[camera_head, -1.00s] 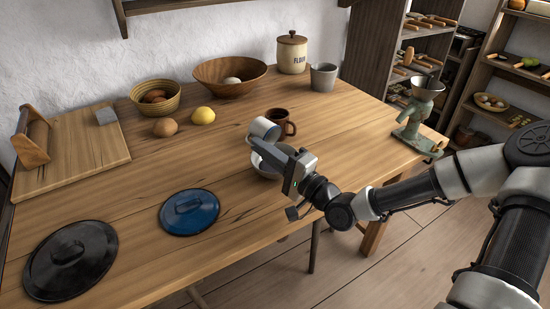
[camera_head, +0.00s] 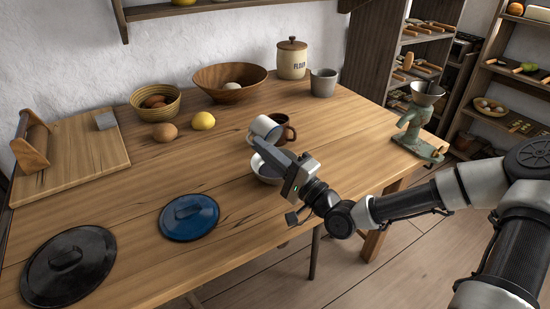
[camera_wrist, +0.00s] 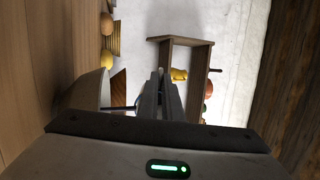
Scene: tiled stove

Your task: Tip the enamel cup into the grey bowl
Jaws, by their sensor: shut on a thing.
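The bowl stands on the table below the fingers. In the wrist view the cup (camera_wrist: 88,91) is a pale shape left of the closed fingers (camera_wrist: 162,82), with a thin dark handle part between them. The inside of the cup and what is in the bowl cannot be made out.
A brown mug (camera_head: 287,133) stands close behind the cup. A blue lid (camera_head: 188,217) and a black lid (camera_head: 68,265) lie to the left. A green grinder (camera_head: 414,125) is at the right table end.

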